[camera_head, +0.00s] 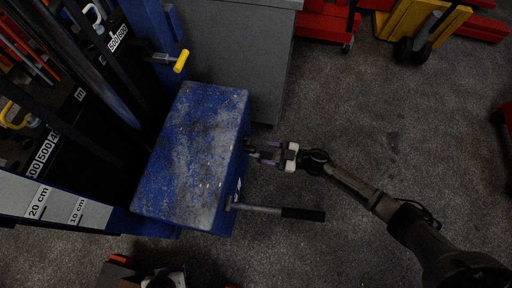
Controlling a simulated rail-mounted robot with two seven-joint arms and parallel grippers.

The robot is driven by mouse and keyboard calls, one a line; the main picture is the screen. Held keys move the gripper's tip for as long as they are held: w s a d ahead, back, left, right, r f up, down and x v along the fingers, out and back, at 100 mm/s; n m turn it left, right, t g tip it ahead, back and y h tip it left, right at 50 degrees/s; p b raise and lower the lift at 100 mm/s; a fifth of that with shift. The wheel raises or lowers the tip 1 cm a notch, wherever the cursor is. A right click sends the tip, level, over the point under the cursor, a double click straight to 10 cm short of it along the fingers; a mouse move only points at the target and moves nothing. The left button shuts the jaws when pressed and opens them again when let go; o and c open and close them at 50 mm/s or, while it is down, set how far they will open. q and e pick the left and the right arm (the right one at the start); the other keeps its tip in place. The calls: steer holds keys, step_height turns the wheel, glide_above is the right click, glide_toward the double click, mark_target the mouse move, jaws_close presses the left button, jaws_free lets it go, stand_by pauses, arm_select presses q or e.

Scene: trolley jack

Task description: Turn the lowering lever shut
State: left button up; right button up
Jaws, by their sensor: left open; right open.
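The blue jack housing (195,150) has a worn, scratched top. A lever with a black grip (302,214) sticks out to the right from its lower right side. A short lever with a yellow handle (181,61) sits beyond its top end. I cannot tell for sure which is the lowering lever. My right gripper (257,152) is open at the housing's right side, near a small dark part; contact is unclear. The black-grip lever lies below it, apart. My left gripper (163,279) seems to show partly at the bottom edge, clear of both levers; its fingers are hard to make out.
A grey cabinet (232,52) stands behind the housing. The jack's dark mast and white scale plates (62,205) fill the left. Red and yellow equipment (418,22) stands at the top right.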

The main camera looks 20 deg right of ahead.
steer(key=p+v, duration=0.1)
steer(key=v, duration=0.6)
steer(key=shift+s+d+p, duration=0.2)
steer(key=shift+d+p, duration=0.05)
steer(key=shift+p, duration=0.15)
